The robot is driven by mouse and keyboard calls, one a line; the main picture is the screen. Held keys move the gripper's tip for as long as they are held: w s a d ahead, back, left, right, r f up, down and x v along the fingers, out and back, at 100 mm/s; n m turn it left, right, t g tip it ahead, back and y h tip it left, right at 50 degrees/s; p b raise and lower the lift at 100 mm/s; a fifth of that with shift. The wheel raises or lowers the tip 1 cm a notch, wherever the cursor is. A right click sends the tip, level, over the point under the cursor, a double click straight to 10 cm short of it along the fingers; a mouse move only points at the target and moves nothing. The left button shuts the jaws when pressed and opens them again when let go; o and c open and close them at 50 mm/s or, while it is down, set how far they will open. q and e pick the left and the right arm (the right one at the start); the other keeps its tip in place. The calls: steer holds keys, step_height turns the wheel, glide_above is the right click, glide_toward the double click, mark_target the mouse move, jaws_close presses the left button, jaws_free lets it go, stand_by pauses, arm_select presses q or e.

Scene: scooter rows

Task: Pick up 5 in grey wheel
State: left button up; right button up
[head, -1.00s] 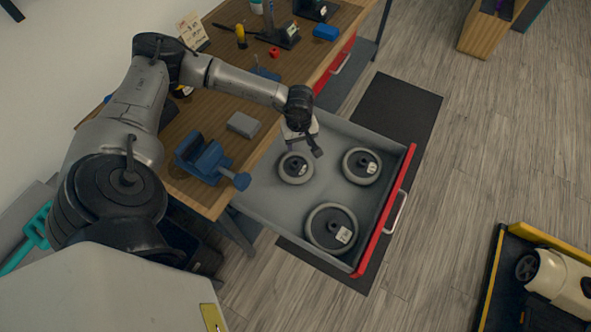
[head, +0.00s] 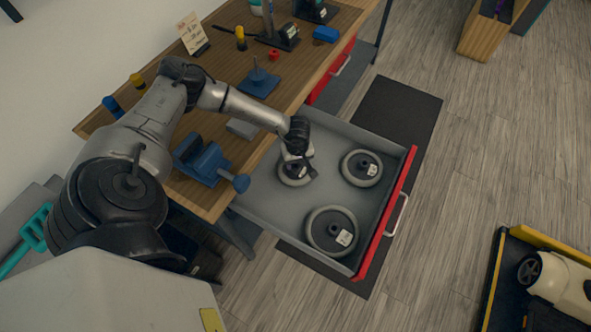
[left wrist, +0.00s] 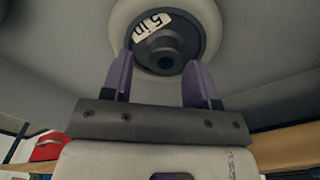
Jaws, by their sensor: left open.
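Three grey wheels with dark hubs and white labels lie flat in the open drawer (head: 270,205). The smallest wheel (head: 284,178) is partly hidden under my left gripper (head: 302,168). In the left wrist view this wheel (left wrist: 206,18) carries a label that reads "5 in". My left gripper (left wrist: 160,88) is open there, with its purple fingers on either side of the dark hub and nothing held. Whether the fingers touch the hub cannot be told. A second wheel (head: 350,178) lies to the right, and the largest wheel (head: 313,228) lies nearer the front. My right gripper is not in view.
The drawer's red front (head: 388,215) and grey walls surround the wheels. The wooden workbench (head: 215,75) beside it holds a blue vise (head: 203,160) and other tools. A yellow-edged dark platform (head: 500,290) is at the lower right. The floor between is clear.

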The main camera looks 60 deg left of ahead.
arm_select(q)
steer(key=shift+f, duration=0.8)
jaws_close()
